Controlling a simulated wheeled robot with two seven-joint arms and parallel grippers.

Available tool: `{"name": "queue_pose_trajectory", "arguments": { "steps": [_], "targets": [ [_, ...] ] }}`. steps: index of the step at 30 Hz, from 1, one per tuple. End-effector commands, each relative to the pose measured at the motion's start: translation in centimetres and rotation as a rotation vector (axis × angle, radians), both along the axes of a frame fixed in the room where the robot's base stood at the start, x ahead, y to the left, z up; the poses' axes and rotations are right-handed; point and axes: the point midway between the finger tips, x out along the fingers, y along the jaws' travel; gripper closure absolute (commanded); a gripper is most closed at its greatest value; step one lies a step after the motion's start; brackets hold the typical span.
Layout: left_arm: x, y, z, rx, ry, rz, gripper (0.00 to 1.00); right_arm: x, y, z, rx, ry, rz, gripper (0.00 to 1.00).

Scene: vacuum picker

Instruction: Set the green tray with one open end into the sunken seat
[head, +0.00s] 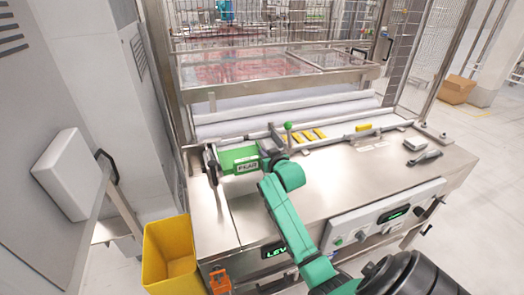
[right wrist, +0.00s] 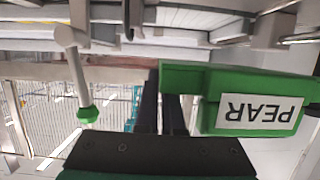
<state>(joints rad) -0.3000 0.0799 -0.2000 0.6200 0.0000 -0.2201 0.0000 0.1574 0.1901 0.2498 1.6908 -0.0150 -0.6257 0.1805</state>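The green tray (head: 243,159), with a white PEAR label, is near the left end of the steel counter in the head view. It fills the right side of the right wrist view (right wrist: 215,82), where the picture is upside down. My right gripper (head: 272,149) is at the tray's right end, and its two dark fingers (right wrist: 162,100) are close together at the tray's edge, shut on it. I cannot tell whether the tray touches the counter. The sunken seat cannot be made out; the tray and arm may hide it. My left gripper is out of view.
A green-knobbed lever (head: 288,127) stands just behind the gripper. Several yellow pieces (head: 308,135) lie along the rail behind. A grey handheld device (head: 424,158) lies at the counter's right. A yellow bin (head: 170,255) stands front left. The counter's middle right (head: 345,178) is clear.

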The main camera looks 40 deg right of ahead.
Motion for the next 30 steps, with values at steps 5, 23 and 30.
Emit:
{"name": "queue_pose_trajectory", "arguments": {
  "steps": [5,23,30],
  "targets": [
    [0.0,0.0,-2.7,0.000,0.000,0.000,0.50,0.0,0.0,-2.6,0.000,-0.001,0.000,1.00],
    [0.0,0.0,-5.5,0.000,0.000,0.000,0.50,0.0,0.0,-6.4,0.002,0.003,0.000,1.00],
    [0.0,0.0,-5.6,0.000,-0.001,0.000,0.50,0.0,0.1,-6.6,0.004,0.006,0.000,1.00]
  ]
}}
